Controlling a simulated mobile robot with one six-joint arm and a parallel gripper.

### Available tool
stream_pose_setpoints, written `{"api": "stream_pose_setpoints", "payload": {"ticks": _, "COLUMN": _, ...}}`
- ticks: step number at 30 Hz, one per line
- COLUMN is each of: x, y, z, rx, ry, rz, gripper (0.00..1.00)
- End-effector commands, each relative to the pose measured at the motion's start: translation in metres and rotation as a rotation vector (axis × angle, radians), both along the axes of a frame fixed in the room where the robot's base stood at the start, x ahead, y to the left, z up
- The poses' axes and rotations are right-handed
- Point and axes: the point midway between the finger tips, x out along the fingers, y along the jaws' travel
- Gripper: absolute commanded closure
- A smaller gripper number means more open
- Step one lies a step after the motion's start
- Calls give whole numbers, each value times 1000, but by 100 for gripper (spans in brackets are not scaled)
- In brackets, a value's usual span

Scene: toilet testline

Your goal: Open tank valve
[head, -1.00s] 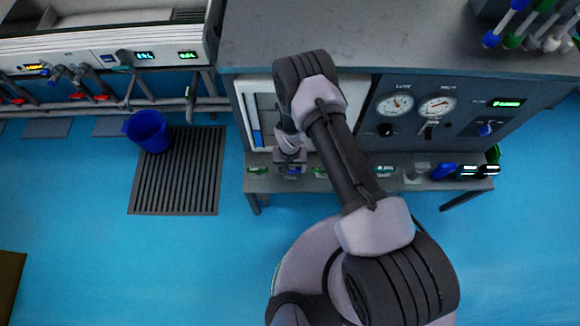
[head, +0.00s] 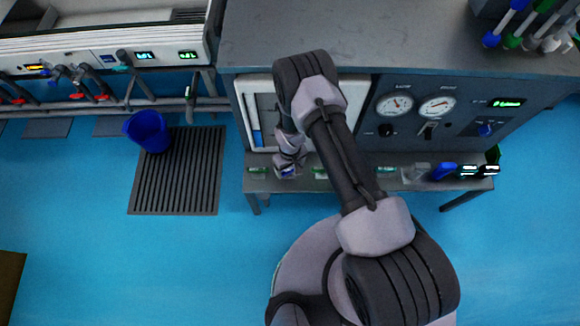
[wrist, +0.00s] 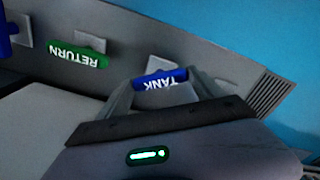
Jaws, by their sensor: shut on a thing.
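The tank valve handle (wrist: 160,78) is a blue bar marked TANK, upside down in the wrist view. My gripper (wrist: 163,86) has one finger at each end of this bar and is shut on it. In the head view, my gripper (head: 288,163) is at the lower shelf under the panel, left of my forearm. A bit of the blue handle (head: 287,172) shows below it there. The rest of the valve is hidden by my gripper.
A green handle marked RETURN (wrist: 77,55) is left of the tank handle in the wrist view. More valves (head: 445,171) line the shelf at right. A blue bucket (head: 148,131) stands on a floor grate (head: 175,185).

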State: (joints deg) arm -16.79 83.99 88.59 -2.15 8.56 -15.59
Motion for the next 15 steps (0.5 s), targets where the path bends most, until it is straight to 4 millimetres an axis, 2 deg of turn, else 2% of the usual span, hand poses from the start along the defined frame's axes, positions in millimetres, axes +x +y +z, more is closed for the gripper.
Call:
{"api": "stream_pose_setpoints", "payload": {"ticks": 6, "x": 0, "y": 0, "z": 0, "rx": 0, "ry": 0, "rz": 98, "gripper": 64}}
{"api": "stream_pose_setpoints", "payload": {"ticks": 15, "x": 0, "y": 0, "z": -1, "rx": 0, "ry": 0, "rz": 153, "gripper": 64}}
